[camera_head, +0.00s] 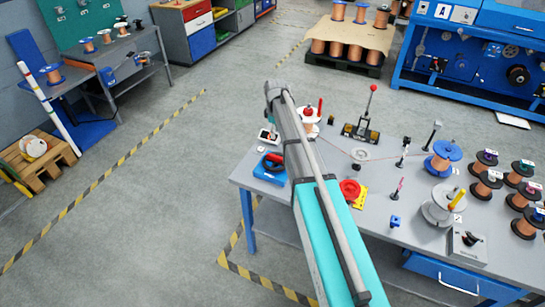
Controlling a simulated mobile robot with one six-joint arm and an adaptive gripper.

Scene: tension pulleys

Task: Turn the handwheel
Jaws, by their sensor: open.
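A red round part (349,188), which looks like the handwheel, sits on a yellow base (360,201) on the grey workbench (320,160). It is just right of my arm, and the arm lies close to its left side in the picture. The turn of the wheel is too small to read. My arm runs up across the middle of the view, its far end above the bench's back left corner. My gripper does not show; it is hidden by the arm or out of the picture.
Open floor lies left.

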